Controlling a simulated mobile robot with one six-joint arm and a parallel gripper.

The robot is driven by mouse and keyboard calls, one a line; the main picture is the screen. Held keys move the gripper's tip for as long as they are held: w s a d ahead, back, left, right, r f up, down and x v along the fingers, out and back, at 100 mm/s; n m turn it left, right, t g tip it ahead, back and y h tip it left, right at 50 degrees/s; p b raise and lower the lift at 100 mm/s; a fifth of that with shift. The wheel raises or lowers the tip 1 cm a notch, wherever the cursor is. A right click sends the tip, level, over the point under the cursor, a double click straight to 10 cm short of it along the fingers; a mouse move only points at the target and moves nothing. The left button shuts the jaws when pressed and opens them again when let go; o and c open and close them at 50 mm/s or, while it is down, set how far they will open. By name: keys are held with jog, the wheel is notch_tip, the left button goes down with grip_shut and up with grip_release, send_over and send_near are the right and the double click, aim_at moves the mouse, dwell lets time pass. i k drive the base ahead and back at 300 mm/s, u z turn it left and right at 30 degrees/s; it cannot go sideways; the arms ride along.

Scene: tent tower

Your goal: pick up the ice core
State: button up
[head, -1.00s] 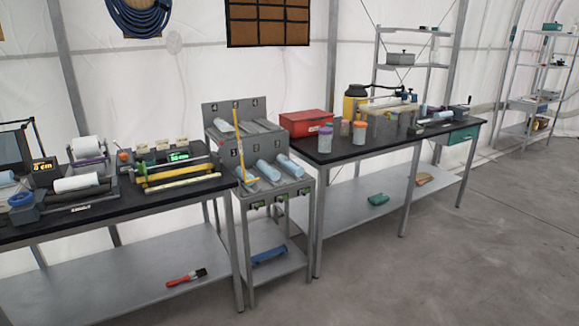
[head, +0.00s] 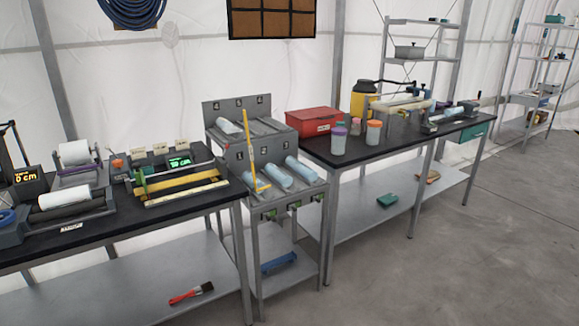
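Pale blue ice cores lie in the grey two-tier stand between the two benches. On its lower tier one core (head: 279,175) lies in the middle, another core (head: 302,169) to its right and another core (head: 255,180) at the left, by a yellow upright rod. A paler core (head: 227,127) lies at the left of the upper tier. A further pale cylinder (head: 447,114) lies on the right bench. I cannot tell which core the task names. My gripper is not in view.
The left bench (head: 90,237) carries a device with a white cylinder (head: 63,197) and a yellow-railed tray (head: 180,188). The right bench (head: 345,160) holds a red case (head: 314,121) and several jars. The grey floor (head: 440,265) in front is clear at the right.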

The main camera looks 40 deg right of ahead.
aim_at(302, 168)
jog(key=z, duration=0.05)
jog(key=i, duration=1)
jog(key=z, duration=0.3)
